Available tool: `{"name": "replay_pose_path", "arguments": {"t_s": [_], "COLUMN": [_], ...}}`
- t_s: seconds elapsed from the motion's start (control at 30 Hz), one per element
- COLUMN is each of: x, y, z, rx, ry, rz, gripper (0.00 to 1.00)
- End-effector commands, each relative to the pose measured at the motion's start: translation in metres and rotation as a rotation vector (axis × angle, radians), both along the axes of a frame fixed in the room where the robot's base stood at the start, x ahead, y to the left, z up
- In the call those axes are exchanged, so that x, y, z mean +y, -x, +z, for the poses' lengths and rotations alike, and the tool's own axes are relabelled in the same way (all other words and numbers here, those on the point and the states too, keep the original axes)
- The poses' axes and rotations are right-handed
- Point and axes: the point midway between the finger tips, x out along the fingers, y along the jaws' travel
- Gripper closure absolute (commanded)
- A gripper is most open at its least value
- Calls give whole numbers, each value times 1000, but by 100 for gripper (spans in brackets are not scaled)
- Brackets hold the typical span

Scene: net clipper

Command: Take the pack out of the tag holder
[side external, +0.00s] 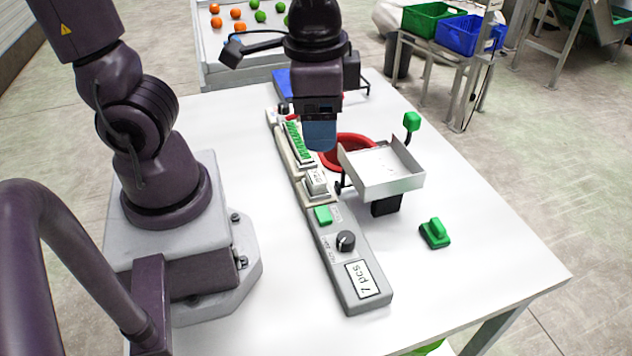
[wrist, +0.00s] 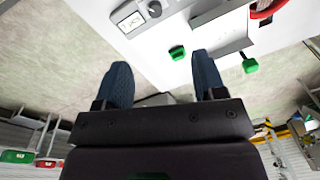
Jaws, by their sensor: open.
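A green ribbed strip (side external: 297,141), which looks like the pack, lies in a long pale holder (side external: 304,160) on the grey panel left of the table's middle. My gripper (side external: 320,135) hangs just right of it, with its blue fingers in front of the red ring. The side view shows no contact with the pack, but the exact gap is hard to tell. In the wrist view my gripper (wrist: 162,75) has its two fingers wide apart with nothing between them. The pack and holder are not seen in the wrist view.
The grey panel carries a white block (side external: 316,180), a green button (side external: 323,215), a black knob (side external: 346,241) and a "7 pcs" display (side external: 363,279). A red ring (side external: 358,140) and a metal tray (side external: 384,183) stand to the right. A green block (side external: 435,233) sits on clear table.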

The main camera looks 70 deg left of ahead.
Motion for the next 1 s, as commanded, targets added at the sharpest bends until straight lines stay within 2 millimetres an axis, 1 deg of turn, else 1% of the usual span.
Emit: {"name": "replay_pose_path", "arguments": {"t_s": [0.03,0.27,0.5,0.6,0.7,0.77,0.8,0.87,0.93,1.0], "x": [-6,-20,-20,-16,-13,-10,-9,-9,-5,4], "y": [-1,-1,1,-1,-7,-13,-20,-30,-33,-32], "z": [-16,-78,-139,-160,-174,-179,-179,-174,-172,-174], "rx": [75,360,624,710,773,797,806,795,803,814], "ry": [-48,-300,-623,-757,-871,-927,-962,-996,-1017,-1020], "rz": [-62,-354,-689,-816,-918,-968,-994,-1018,-1035,-1037], "gripper": [36,36,36,36,36,36,36,36,36,36]}}
